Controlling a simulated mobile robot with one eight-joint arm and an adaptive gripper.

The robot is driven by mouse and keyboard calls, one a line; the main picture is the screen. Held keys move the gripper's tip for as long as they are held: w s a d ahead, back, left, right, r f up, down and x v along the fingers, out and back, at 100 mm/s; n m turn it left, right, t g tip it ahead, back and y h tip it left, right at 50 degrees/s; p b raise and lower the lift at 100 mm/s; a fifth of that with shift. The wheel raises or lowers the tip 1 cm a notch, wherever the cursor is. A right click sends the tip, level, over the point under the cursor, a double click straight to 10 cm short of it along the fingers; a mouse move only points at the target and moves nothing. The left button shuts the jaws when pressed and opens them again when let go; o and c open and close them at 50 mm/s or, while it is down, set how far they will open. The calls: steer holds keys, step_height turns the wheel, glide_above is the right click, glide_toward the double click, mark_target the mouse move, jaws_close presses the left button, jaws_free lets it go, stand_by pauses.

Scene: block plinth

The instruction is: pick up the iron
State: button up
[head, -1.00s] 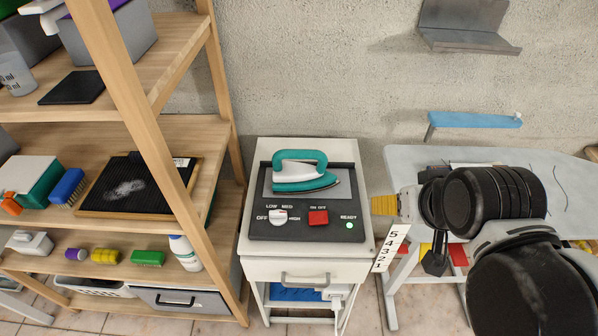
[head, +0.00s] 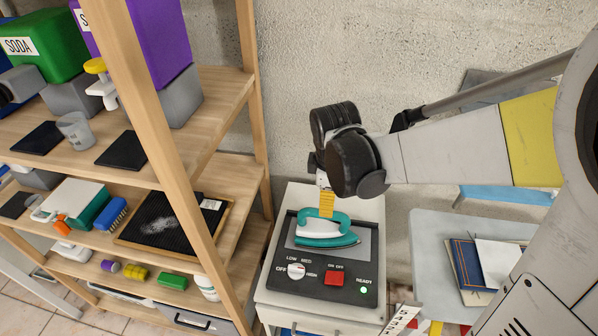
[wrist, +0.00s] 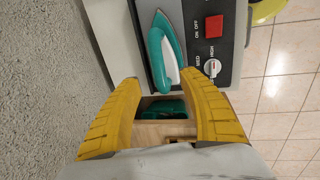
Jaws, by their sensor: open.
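The iron (head: 328,241) has a teal handle and sole edge and a white body. It rests on the dark panel (head: 290,285) on top of a white cabinet. In the wrist view the iron (wrist: 156,52) lies just ahead of my fingertips, roughly in line with the gap between them. My gripper (head: 327,205) points down with its yellow fingers right above the iron's handle; I cannot tell whether they touch it. In the wrist view my gripper (wrist: 160,82) is open, with nothing held between the fingers. The fingers hide little of the iron.
The panel has a white dial (head: 296,271), a red switch (head: 334,278) and a lit green lamp (head: 364,289). A wooden shelf (head: 245,85) with boxes and brushes stands close on the left. A grey table (head: 430,235) with papers stands on the right. A concrete wall is behind.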

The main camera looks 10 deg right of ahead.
step_height(320, 180, down, 4)
steer(key=f+b, duration=0.1)
steer(key=b, duration=0.3)
glide_above(330, 225)
steer(key=f, duration=0.5)
steer(key=shift+s+a+f, duration=0.1)
steer(key=shift+s+a, duration=0.15)
steer(key=shift+a, duration=0.1)
jaws_close()
